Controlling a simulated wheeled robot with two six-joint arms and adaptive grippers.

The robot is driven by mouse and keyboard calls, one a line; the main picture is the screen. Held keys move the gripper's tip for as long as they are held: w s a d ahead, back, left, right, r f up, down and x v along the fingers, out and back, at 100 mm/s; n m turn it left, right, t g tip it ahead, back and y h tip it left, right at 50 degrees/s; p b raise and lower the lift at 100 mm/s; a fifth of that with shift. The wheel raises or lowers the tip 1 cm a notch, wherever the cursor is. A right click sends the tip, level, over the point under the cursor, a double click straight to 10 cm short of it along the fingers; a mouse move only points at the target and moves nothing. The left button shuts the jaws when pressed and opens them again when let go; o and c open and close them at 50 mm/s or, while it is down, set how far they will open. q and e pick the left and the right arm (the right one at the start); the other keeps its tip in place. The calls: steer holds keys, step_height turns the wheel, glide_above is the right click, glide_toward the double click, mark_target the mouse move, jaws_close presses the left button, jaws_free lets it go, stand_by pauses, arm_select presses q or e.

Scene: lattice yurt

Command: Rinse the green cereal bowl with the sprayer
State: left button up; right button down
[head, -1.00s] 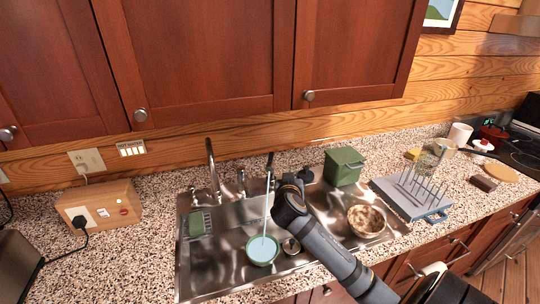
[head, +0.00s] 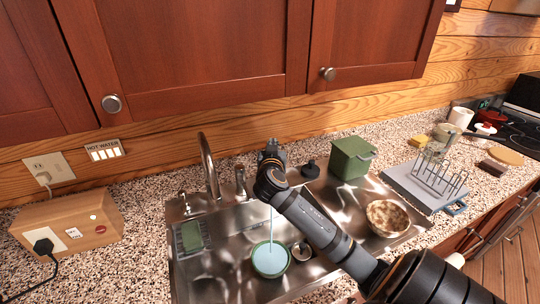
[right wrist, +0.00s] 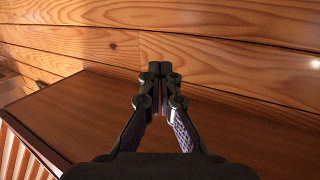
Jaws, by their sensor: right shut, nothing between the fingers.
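The green cereal bowl (head: 270,259) sits in the left part of the steel sink in the head view, with pale blue water in it. A thin stream of water (head: 271,224) falls into it from above. The upper end of the stream is hidden behind my right wrist, and I cannot make out the sprayer there. My right gripper (head: 272,148) is above the back of the sink, behind and above the bowl. In the right wrist view its fingers (right wrist: 160,78) are shut with nothing between them. My left gripper is not in view.
A mottled brown bowl (head: 388,217) sits in the sink's right part. A faucet (head: 208,165), a black knob-like piece (head: 310,169) and a green bin (head: 350,158) stand behind. A drying rack (head: 430,180) is right; a wooden outlet box (head: 68,225) is left. Cabinets (head: 190,45) hang above.

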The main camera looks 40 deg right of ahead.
steer(key=w+d+f, duration=0.1)
steer(key=w+d, duration=0.1)
steer(key=w+d+f, duration=0.1)
steer(key=w+d, duration=0.1)
steer(key=w+d+f+p, duration=0.1)
steer(key=w+d+f, duration=0.1)
steer(key=w, duration=0.1)
steer(key=shift+w+d, duration=0.1)
steer(key=shift+d, duration=0.1)
steer(key=f, duration=0.2)
steer(key=f+p, duration=0.1)
steer(key=shift+w+d+f, duration=0.25)
steer(key=shift+w+d, duration=0.05)
steer(key=shift+w, duration=0.1)
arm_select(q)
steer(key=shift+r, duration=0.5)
arm_select(e)
steer(key=shift+f, duration=0.45)
